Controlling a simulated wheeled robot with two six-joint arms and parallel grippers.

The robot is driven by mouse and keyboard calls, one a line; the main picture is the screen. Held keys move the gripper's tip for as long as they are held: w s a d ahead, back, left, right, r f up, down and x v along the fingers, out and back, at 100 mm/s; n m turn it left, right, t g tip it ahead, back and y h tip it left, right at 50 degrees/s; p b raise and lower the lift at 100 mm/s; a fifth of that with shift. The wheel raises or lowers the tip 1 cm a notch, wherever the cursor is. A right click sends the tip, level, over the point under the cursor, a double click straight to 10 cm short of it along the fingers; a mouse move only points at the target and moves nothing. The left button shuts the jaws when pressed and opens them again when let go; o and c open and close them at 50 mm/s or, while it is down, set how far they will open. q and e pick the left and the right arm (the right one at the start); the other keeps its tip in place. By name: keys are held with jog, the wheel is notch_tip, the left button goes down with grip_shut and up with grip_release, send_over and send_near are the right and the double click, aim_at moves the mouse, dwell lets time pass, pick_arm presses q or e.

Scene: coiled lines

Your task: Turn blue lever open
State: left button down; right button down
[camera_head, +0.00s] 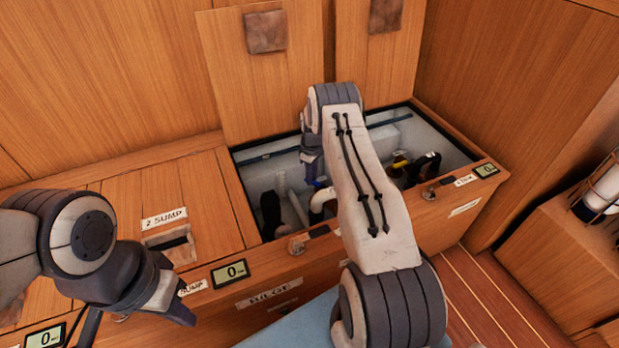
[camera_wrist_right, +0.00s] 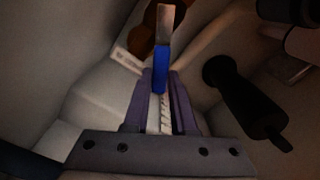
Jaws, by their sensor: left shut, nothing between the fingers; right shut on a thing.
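The blue lever (camera_wrist_right: 161,68) shows in the right wrist view, with a bare brownish-grey end beyond its blue sleeve. My right gripper (camera_wrist_right: 161,88) is shut on the blue sleeve, with a purple finger on either side. In the head view my right gripper (camera_head: 314,170) reaches down into the open bilge compartment, and my arm hides part of it. A little blue shows at its fingertips there. My left gripper (camera_head: 184,313) is shut and empty, low at the left in front of the cabinet. The lever's base and valve are hard to make out.
A black handle-like part (camera_wrist_right: 240,95) stands right of my right gripper. A raised wooden lid (camera_head: 262,90) stands behind. The closed sump lid (camera_head: 205,205) is at left.

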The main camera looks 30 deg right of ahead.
jog(key=shift+w+d+m, duration=0.25)
jog(key=shift+d+m, duration=0.8)
jog(key=shift+m, duration=0.65)
jog(key=c, duration=0.7)
grip_release()
jog(key=shift+r, duration=0.1)
notch_tip(320, 180, up, 10)
jog(key=p, duration=0.5)
jog(key=shift+r, duration=0.15)
